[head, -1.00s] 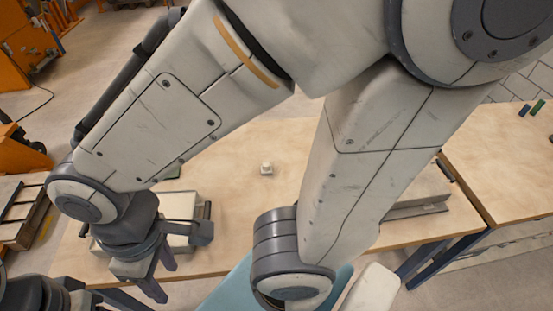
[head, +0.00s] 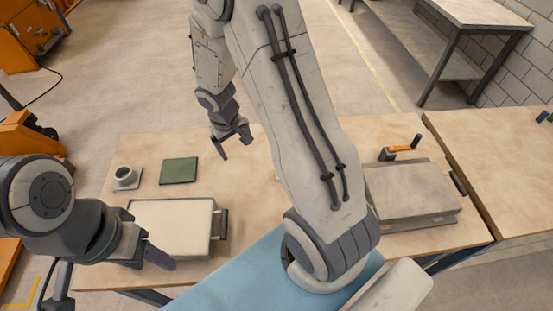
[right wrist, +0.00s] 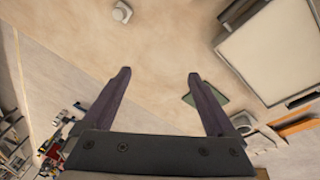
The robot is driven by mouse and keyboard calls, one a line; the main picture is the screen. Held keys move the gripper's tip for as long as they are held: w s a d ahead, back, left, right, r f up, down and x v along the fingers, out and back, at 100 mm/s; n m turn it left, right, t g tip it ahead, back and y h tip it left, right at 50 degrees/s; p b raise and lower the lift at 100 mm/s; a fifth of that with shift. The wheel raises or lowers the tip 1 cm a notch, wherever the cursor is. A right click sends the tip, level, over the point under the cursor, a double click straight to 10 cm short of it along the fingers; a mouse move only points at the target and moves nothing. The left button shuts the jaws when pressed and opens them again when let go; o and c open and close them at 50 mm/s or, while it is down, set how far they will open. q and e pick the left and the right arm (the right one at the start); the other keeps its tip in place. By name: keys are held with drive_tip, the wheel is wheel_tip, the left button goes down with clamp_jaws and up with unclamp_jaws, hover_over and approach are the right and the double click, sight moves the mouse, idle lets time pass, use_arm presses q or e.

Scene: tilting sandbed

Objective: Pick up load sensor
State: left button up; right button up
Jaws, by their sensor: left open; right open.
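The load sensor, a small pale block with a round top (right wrist: 122,12), lies on the wooden table at the top edge of the right wrist view, ahead of the fingers and left of centre. In the head view it is almost wholly hidden behind my right arm. My right gripper (head: 235,145) is open and empty above the table's far edge. Its two fingers (right wrist: 158,78) show spread apart in the right wrist view, with nothing between them. My left gripper (head: 152,260) is open and empty at the front left, near the cream-topped box.
The cream-topped box (head: 170,225) with a side handle stands front left. Behind it are a green pad (head: 179,171) and a grey cup (head: 124,174) on a small plate. A grey slab device (head: 408,190) stands right, an orange-handled tool (head: 401,147) behind it.

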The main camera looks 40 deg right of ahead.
use_arm(q)
wheel_tip(320, 180, up, 6)
drive_tip(key=f+p, duration=0.1)
drive_tip(key=p, duration=0.3)
use_arm(e)
drive_tip(key=s+d+f+m+b, duration=0.1)
drive_tip(key=d+f, duration=0.4)
drive_tip(key=s+d+f+m+y+b, duration=0.1)
drive_tip(key=d+f, duration=0.4)
drive_tip(key=f, duration=0.1)
drive_tip(key=s+d+f+m+b, duration=0.1)
drive_tip(key=d+f+m, duration=0.1)
drive_tip(key=d+f, duration=0.3)
drive_tip(key=shift+f, duration=0.65)
drive_tip(key=f+b, duration=0.1)
drive_tip(key=f, duration=0.1)
drive_tip(key=f+b, duration=0.4)
drive_tip(key=shift+w, duration=0.35)
use_arm(q)
wheel_tip(320, 180, down, 8)
drive_tip(key=shift+r, duration=0.2)
use_arm(e)
drive_tip(key=shift+r, duration=0.2)
clamp_jaws()
